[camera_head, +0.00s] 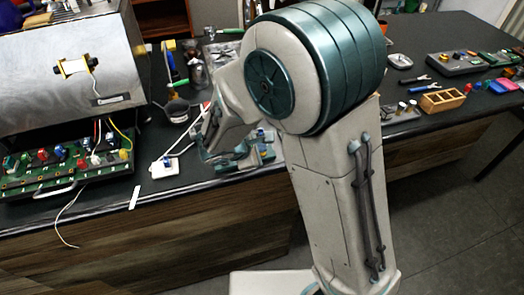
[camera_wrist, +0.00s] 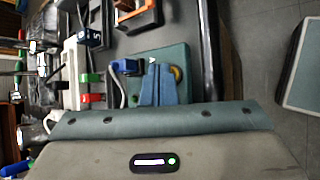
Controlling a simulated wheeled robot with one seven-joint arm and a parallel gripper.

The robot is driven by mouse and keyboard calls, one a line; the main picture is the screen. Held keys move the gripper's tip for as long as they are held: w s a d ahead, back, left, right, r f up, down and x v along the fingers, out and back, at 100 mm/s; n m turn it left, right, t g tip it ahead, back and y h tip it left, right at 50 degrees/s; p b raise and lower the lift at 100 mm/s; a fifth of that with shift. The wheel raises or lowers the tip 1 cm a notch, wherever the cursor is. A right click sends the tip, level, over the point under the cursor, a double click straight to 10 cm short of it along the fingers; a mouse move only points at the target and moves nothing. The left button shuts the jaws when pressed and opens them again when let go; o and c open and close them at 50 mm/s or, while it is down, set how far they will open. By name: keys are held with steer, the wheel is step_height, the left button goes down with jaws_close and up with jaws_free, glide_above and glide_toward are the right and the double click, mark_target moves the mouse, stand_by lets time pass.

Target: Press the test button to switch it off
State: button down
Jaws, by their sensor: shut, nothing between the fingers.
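My gripper (camera_wrist: 155,64) is shut and empty in the wrist view, its blue fingers together over a teal board (camera_wrist: 178,52). A round yellow-brown part (camera_wrist: 176,74) sits on the board just right of the fingertips. A blue part (camera_wrist: 125,66) stands just left of them. I cannot tell which part is the test button, whether it is lit, or whether the fingertips touch anything. In the head view my gripper (camera_head: 226,156) is low over the bench's front edge, beside the board (camera_head: 266,153), which my arm partly hides.
A green circuit panel (camera_head: 65,168) with coloured knobs and loose wires lies left, below a metal housing (camera_head: 70,75). A small white box (camera_head: 164,168) lies between panel and gripper. A wooden tray (camera_head: 442,99) and tools are at right. The floor in front is clear.

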steer(key=shift+r, duration=0.35)
step_height(320, 180, up, 6)
steer(key=p, duration=0.4)
stand_by(0.6)
steer(key=s+d+r+m+g, duration=0.35)
steer(key=d+r+m, duration=0.2)
steer(key=d, duration=0.35)
steer(key=s+d+r+m+y, duration=0.2)
steer(key=s+d+r+m, duration=0.1)
steer(key=s+m, duration=0.3)
steer(key=s+d+r+m+y, duration=0.2)
steer(key=s+r+m+y, duration=0.1)
steer(key=s+m, duration=0.4)
steer(key=shift+s+d+r, duration=0.2)
steer(key=shift+s+d, duration=0.2)
steer(key=shift+s, duration=0.35)
steer(key=shift+m, duration=0.25)
